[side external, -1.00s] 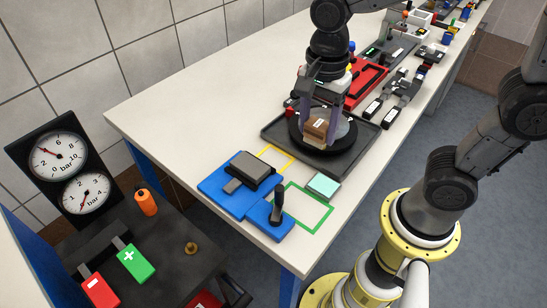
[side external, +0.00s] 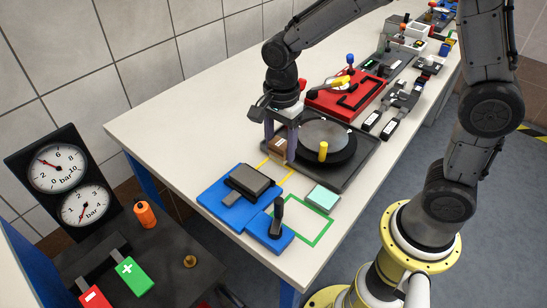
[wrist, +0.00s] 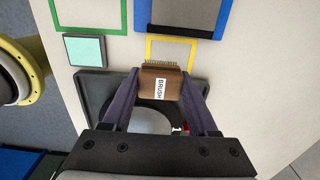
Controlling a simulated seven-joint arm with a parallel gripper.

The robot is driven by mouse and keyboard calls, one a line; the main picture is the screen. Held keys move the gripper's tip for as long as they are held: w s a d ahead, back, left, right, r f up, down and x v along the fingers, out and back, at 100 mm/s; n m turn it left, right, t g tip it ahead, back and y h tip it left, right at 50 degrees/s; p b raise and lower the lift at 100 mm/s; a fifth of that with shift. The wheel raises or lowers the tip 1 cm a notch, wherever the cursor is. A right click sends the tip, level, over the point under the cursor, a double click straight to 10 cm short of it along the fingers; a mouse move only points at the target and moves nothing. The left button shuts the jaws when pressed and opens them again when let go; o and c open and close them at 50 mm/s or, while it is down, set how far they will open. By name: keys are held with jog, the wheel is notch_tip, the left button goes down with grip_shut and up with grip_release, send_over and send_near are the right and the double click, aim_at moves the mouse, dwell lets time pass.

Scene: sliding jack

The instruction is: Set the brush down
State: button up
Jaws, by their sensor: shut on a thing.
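The brush (wrist: 159,85) is a brown block with a white label reading BRUSH and bristles along one edge. My gripper (wrist: 160,92) is shut on it, with one purple finger on each side. In the side view my gripper (side external: 279,148) holds the brush (side external: 278,146) at the left edge of the dark tray, close to the yellow outlined square (side external: 276,170). In the wrist view the yellow square (wrist: 190,48) lies just beyond the bristles and looks empty. I cannot tell how high the brush is above the table.
A round dark plate (side external: 325,148) with a yellow peg (side external: 323,152) sits in the dark tray (side external: 345,178). A blue fixture (side external: 215,193) with a black handle stands near the yellow square. A mint block (side external: 322,197) lies by a green outline (side external: 318,240). A red case (side external: 350,95) is behind.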

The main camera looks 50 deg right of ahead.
aim_at(274, 140)
jog(key=shift+w+a+f, duration=0.15)
jog(key=shift+w+f, duration=0.65)
jog(key=shift+f, duration=1.75)
jog(key=shift+f, duration=0.15)
jog(key=o, duration=1.3)
notch_tip(274, 140, up, 12)
jog(key=shift+r, duration=0.25)
